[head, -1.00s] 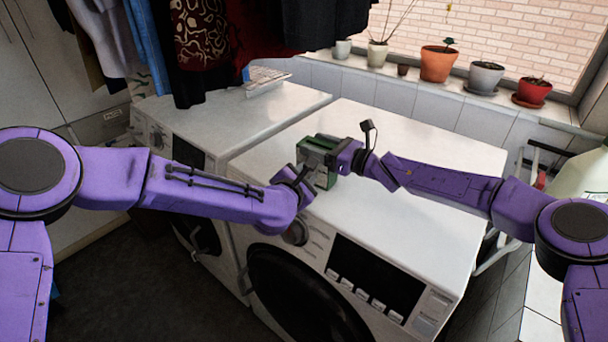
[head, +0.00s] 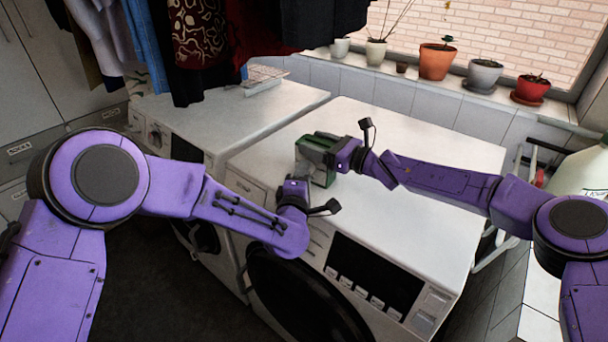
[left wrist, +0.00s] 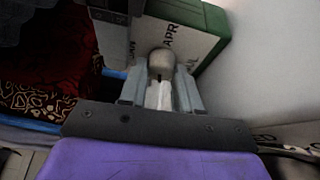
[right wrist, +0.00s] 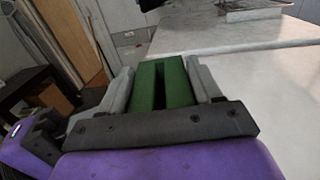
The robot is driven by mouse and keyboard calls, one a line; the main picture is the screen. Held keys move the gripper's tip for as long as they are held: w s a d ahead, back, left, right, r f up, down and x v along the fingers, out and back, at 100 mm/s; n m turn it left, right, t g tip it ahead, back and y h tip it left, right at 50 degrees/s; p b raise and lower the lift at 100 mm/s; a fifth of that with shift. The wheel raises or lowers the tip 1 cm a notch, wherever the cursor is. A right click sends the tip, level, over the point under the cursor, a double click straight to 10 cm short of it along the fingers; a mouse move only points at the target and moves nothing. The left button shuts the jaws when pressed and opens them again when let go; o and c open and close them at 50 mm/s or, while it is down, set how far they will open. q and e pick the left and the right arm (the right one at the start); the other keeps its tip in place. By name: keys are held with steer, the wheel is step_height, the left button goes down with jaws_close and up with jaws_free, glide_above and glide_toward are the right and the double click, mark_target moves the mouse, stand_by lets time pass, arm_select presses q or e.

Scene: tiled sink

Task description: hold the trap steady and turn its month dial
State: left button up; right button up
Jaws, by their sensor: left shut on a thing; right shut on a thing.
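The trap (head: 326,172), a green and grey box, stands on the white machine's top near its front edge. In the left wrist view its pale face (left wrist: 185,20) carries month letters; I read APR, and other letters are partly covered. My left gripper (head: 297,180) is at that face, shut on the grey rounded dial knob (left wrist: 161,62), which lies between its fingers. The trap's green body (right wrist: 148,75) fills the jaws in the right wrist view. My right gripper (head: 338,157) is shut on it from the right. The dial is hidden in the head view.
The white machine top (head: 420,135) is clear around the trap. A second machine (head: 215,118) with a wire rack (head: 265,80) stands to the left. Clothes (head: 205,45) hang above it. Potted plants (head: 437,60) line the sill behind.

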arm_select(q)
steer(key=shift+m, duration=0.6)
steer(key=o, duration=1.1)
steer(key=shift+c, duration=0.2)
